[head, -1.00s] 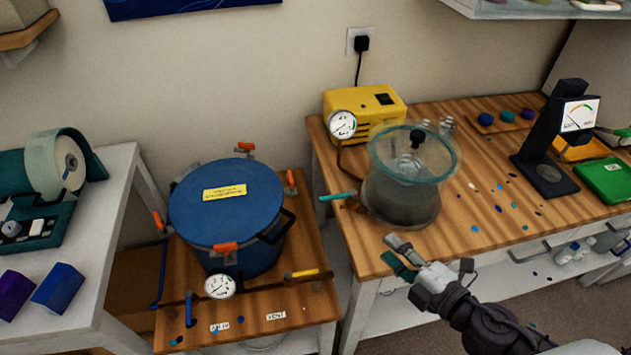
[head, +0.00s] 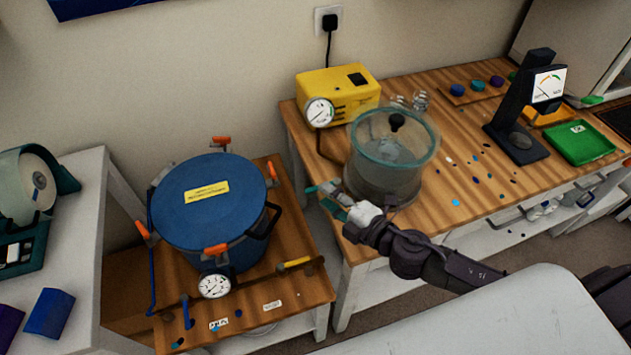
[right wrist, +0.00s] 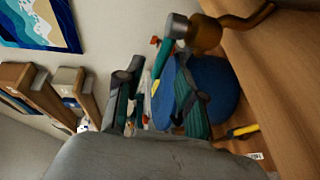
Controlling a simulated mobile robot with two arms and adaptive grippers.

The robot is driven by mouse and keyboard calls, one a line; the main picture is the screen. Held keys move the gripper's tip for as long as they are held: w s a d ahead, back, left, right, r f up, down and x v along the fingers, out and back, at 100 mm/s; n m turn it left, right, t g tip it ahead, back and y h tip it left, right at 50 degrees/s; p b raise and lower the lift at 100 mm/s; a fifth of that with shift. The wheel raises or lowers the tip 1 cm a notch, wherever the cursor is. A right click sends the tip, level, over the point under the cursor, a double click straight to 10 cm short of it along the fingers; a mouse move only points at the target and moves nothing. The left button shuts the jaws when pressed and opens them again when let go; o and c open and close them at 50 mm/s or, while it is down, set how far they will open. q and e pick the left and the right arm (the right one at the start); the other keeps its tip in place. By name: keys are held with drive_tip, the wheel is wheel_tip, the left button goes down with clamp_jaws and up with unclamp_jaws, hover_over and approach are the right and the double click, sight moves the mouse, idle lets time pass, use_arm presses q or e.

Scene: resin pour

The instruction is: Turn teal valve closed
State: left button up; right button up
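The teal valve handle (head: 311,190) sticks out to the left of the glass vacuum chamber (head: 388,172), low at its side. In the right wrist view the teal handle (right wrist: 162,56) runs from a silver cap on a brass fitting (right wrist: 205,34). My right gripper (head: 329,198) is at the handle, left of the chamber. In the right wrist view its two fingers (right wrist: 160,82) are apart, with the handle showing in the gap between them. I cannot tell whether either finger touches it. My left gripper is not in view.
A yellow pump (head: 338,94) with a gauge (head: 319,112) stands behind the chamber. A blue pressure pot (head: 205,199) with orange clamps stands on a lower table to the left. A black dial stand (head: 516,125) and a green tray (head: 581,142) are at right.

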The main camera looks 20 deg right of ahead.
sight(316, 187)
drive_tip(key=shift+p+x, duration=0.45)
drive_tip(key=shift+x, duration=1.95)
clamp_jaws()
